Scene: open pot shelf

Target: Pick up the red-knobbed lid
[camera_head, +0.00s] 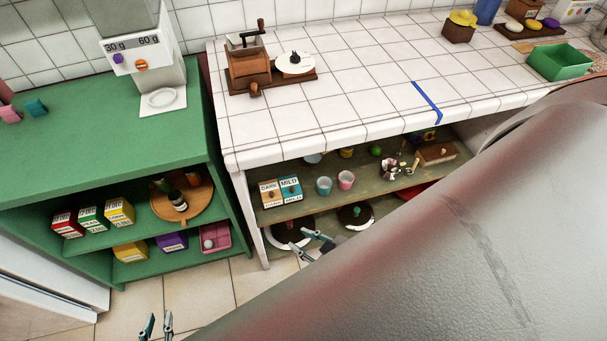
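Two dark, round, pale-rimmed lids or pots sit on the low level under the white tiled counter. The left one (283,239) has a small knob that looks reddish-brown and may be the red-knobbed lid; its colour is hard to tell. The right one (347,216) has a knob that looks greenish. My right gripper (309,244) is open and empty, just in front and to the right of the left lid in the picture; I cannot tell if it touches. My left gripper (157,326) is open and empty at the bottom edge, over the floor.
The wooden shelf above (301,206) holds boxes, cups (324,185) and a brown box (436,153). A green shelf unit (105,150) stands at left. My large grey arm link hides the right and lower right. Tiled floor (200,297) is clear between.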

